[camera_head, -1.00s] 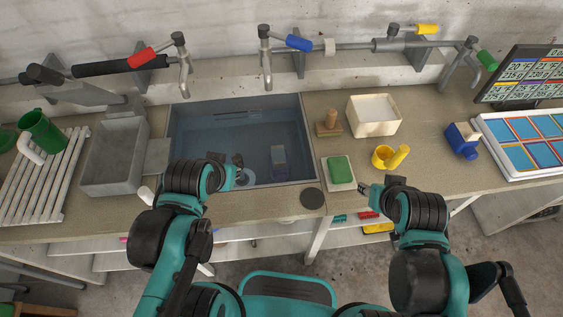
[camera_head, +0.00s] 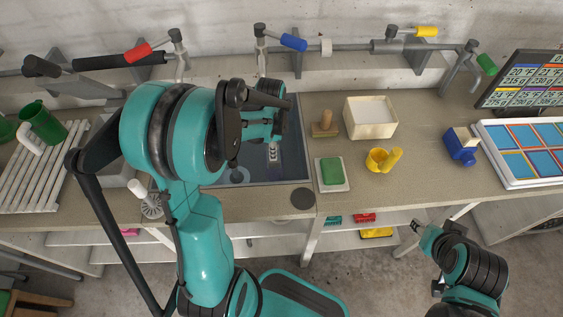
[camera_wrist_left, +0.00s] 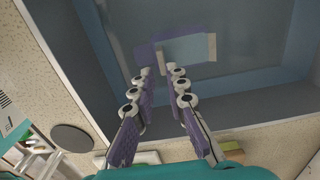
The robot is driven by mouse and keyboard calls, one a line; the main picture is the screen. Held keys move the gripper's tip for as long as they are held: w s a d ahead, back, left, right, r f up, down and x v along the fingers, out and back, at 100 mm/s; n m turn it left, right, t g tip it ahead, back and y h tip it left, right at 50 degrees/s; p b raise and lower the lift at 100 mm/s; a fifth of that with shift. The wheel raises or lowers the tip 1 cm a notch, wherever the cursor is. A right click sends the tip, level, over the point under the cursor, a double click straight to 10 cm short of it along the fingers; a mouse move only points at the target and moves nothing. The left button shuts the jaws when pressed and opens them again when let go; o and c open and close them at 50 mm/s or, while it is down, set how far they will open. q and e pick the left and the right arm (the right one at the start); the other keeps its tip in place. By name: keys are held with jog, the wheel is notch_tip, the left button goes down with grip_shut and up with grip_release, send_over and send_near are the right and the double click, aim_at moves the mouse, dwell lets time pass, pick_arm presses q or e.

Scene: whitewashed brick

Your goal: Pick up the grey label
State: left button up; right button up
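In the left wrist view, a pale grey rectangular piece (camera_wrist_left: 187,49) with beige ends lies on a purple-grey shape in the blue-grey sink; I take it for the grey label. My left gripper (camera_wrist_left: 162,71) is open and empty there, its two purple-padded fingers pointing towards the piece, with the fingertips just short of it. In the head view my left gripper (camera_head: 274,160) reaches down into the sink and covers most of that spot. My right gripper (camera_head: 416,227) is off the counter's front edge, far from the sink; its opening is too small to judge.
The sink (camera_head: 296,135) has raised walls around the left gripper. Right of it stand a green sponge on a white tray (camera_head: 345,186), a wooden-handled block (camera_head: 325,125), a cream box (camera_head: 371,132) and a yellow mug (camera_head: 377,160). Taps overhang the sink's back.

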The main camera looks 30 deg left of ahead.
aim_at(272, 162)
pick_arm(q)
jog(key=f+b, duration=0.1)
jog(key=f, duration=0.1)
jog(key=f+b, duration=0.1)
jog(key=f, duration=0.1)
jog(key=f+b, duration=0.1)
jog(key=f, duration=0.2)
jog(key=shift+a, duration=0.25)
jog(key=shift+r, duration=0.15)
grip_shut()
